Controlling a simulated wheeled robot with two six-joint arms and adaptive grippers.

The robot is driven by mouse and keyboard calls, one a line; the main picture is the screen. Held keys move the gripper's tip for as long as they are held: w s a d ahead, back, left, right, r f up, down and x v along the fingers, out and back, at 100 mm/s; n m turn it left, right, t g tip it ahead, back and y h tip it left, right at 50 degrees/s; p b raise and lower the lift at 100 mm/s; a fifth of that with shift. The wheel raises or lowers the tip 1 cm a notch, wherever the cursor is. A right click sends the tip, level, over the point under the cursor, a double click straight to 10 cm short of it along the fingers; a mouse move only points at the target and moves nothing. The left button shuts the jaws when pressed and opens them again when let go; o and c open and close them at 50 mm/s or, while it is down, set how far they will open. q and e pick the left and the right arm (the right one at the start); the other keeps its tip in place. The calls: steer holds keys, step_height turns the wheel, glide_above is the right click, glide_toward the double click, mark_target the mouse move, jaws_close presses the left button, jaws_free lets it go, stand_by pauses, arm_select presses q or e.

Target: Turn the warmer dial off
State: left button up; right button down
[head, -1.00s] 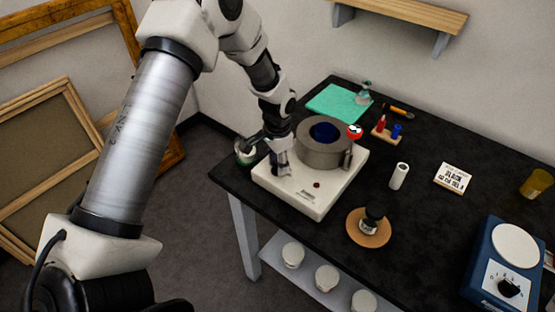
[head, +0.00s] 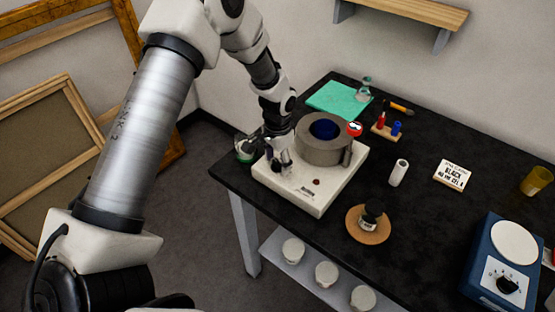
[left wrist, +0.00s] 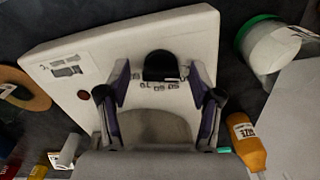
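A white warmer (head: 330,199) with a grey ring around a dark blue pot (head: 325,130) stands on the black table's left end. In the left wrist view its black dial (left wrist: 163,65) sits on the white top, with printed numbers beside it and a dark red lamp (left wrist: 84,96) to the left. My left gripper (left wrist: 160,82) is open, its two fingers apart on either side of the dial; I cannot tell whether they touch it. In the head view the left gripper (head: 279,158) is low over the warmer's left corner and hides the dial. My right gripper is not in view.
A blue device (head: 482,262) with a white plate and its own black dial stands at the right. A green-rimmed jar (head: 244,152) is just left of the warmer. A dark bottle (head: 372,213) on a round cork mat and a white cylinder (head: 398,172) stand to its right.

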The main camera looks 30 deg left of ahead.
mark_target(278, 162)
arm_select(q)
step_height(278, 162, up, 12)
stand_by(0.5)
stand_by(0.3)
